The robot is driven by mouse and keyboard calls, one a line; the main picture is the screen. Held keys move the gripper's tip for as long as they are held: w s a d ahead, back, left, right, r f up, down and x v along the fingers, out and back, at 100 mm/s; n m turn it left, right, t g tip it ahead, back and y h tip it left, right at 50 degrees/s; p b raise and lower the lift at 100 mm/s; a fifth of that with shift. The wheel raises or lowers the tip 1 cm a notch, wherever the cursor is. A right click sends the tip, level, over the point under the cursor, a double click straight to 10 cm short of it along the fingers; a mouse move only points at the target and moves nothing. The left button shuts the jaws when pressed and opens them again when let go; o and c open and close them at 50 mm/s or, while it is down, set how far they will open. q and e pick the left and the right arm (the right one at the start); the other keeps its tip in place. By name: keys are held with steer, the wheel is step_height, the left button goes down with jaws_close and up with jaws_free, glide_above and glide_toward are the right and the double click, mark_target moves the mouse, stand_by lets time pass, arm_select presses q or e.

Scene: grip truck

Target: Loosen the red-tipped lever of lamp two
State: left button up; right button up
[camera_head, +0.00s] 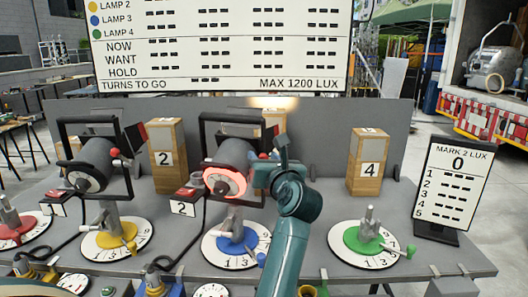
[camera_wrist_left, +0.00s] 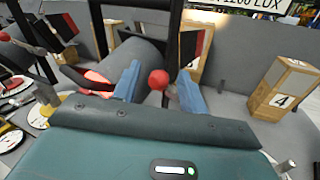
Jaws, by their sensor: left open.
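A dark cylindrical lamp with a glowing red front ring (camera_head: 226,172) hangs in a black yoke above a blue dial (camera_head: 236,239); a box marked 2 (camera_head: 183,208) sits beside it. Its red-tipped lever (camera_head: 263,156) shows at the lamp's right side. My left gripper (camera_head: 277,157) is at that side. In the left wrist view, the red ball tip (camera_wrist_left: 158,80) sits between the two open blue fingers of my left gripper (camera_wrist_left: 159,69), with gaps visible on both sides. The lever's shaft is mostly hidden. My right gripper is not in view.
Another yoked lamp (camera_head: 93,165) with a red-tipped lever stands at left over a yellow dial (camera_head: 116,235). Wooden blocks marked 2 (camera_head: 166,157) and 4 (camera_head: 367,162) stand behind. A green dial (camera_head: 363,240) and a lux sign (camera_head: 453,185) are at right.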

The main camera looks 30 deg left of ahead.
arm_select(q)
steer(key=shift+w+a, duration=0.25)
steer(key=shift+a, duration=0.1)
steer(key=shift+r, duration=0.1)
steer(key=shift+c, duration=0.5)
jaws_close()
